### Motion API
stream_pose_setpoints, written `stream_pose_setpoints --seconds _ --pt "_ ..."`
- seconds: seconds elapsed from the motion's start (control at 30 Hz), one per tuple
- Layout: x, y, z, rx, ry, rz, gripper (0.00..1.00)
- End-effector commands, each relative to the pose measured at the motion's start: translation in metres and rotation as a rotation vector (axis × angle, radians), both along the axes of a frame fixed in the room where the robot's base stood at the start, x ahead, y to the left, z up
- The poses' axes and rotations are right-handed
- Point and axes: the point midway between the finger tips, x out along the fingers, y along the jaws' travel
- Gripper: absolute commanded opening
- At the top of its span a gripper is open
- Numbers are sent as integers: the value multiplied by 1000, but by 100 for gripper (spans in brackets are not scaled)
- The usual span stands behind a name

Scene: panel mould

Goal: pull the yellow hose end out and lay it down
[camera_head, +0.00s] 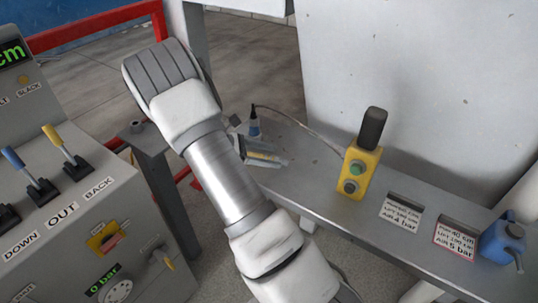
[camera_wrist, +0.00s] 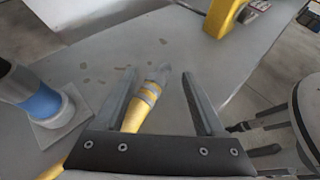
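The yellow hose end (camera_wrist: 136,115) shows in the wrist view, with grey bands and a grey tip, over a grey surface. My gripper (camera_wrist: 159,76) is open, with one finger on each side of the hose end. The hose end lies nearer the left finger, with a clear gap to the right finger. More yellow hose shows at the lower left, partly behind the gripper's palm. I cannot tell whether the tip sits in anything. In the head view I cannot make out my gripper or the hose end.
A blue and dark cylindrical fitting (camera_wrist: 40,100) on a square plate stands left of my gripper. A yellow button box (camera_head: 358,172), signs and a blue can (camera_head: 502,240) sit on the grey bench (camera_head: 300,183). A lever panel (camera_head: 60,215) stands at left.

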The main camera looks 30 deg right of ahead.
Motion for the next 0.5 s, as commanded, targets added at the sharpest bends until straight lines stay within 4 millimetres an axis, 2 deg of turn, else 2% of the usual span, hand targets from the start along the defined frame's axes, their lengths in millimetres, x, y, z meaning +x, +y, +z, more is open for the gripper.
stream_pose_setpoints --seconds 0.27,0.37,0.5 --pt "3 6 3 0 -2 3 72" --pt "8 18 9 1 -3 3 72" --pt "20 45 23 1 -4 4 72"
